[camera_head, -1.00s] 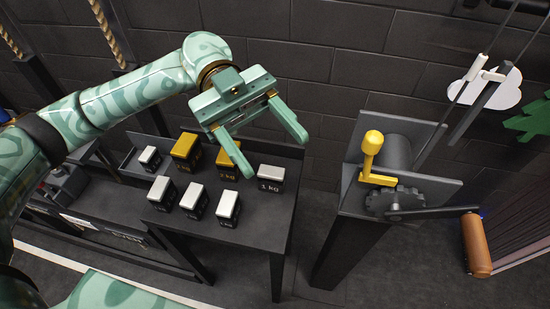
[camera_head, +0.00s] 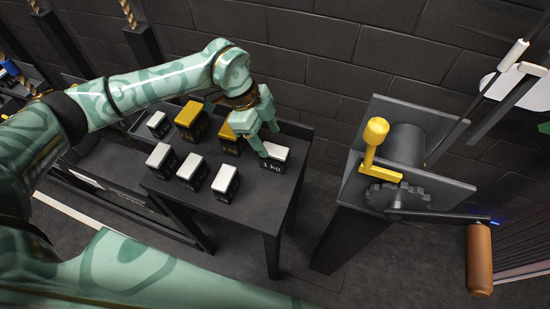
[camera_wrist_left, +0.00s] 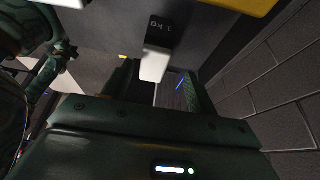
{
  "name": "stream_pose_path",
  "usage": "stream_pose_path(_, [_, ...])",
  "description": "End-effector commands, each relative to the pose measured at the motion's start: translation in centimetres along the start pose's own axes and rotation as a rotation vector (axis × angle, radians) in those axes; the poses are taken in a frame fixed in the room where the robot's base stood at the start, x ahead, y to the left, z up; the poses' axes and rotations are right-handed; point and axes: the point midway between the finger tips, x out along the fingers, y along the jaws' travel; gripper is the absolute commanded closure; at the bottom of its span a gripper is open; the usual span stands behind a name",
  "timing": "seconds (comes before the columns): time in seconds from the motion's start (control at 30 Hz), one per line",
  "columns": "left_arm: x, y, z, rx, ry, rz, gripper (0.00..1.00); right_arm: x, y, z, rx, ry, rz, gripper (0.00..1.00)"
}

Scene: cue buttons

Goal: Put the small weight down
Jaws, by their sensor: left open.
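The black weight with a pale top, marked 1 kg (camera_head: 273,160), stands upright at the right end of the dark table (camera_head: 250,205). My left gripper (camera_head: 268,140) is open just above and behind it, with one finger overlapping its top edge in the head view. In the left wrist view the 1 kg weight (camera_wrist_left: 157,42) shows ahead, with its pale top facing the open jaws (camera_wrist_left: 158,88). I cannot tell whether a finger touches it. My right gripper is not in view.
Several other pale-topped weights (camera_head: 190,168) and two yellow-topped weights (camera_head: 190,115) share the table. A winch (camera_head: 405,160) with a yellow lever (camera_head: 372,140) and a brown-handled crank (camera_head: 479,258) stands to the right. A brick wall (camera_head: 330,60) is behind.

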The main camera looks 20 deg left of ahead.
Motion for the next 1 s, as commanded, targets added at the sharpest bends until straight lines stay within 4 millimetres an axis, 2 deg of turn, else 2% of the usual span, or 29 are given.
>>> stream_pose_path(0.03, [0.8, 0.0, 0.1, -0.001, 0.000, 0.002, 0.42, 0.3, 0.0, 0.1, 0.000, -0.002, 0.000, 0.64])
stream_pose_path(0.27, [2.2, 0.2, -0.1, 0.002, 0.000, 0.001, 0.42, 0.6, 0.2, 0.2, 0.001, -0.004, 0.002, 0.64])
stream_pose_path(0.5, [6.1, 0.8, -0.5, 0.000, 0.001, 0.003, 0.42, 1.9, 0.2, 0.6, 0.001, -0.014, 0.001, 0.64])
stream_pose_path(0.77, [6.4, 0.8, -0.6, 0.001, 0.000, -0.001, 0.42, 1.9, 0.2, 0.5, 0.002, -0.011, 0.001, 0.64])
stream_pose_path(0.97, [6.4, 0.8, -0.6, 0.001, 0.000, -0.001, 0.97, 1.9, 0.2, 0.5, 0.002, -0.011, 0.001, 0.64])
stream_pose_path(1.0, [6.4, 0.8, -0.6, 0.001, 0.000, -0.001, 1.00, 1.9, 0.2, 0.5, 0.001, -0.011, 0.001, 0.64])
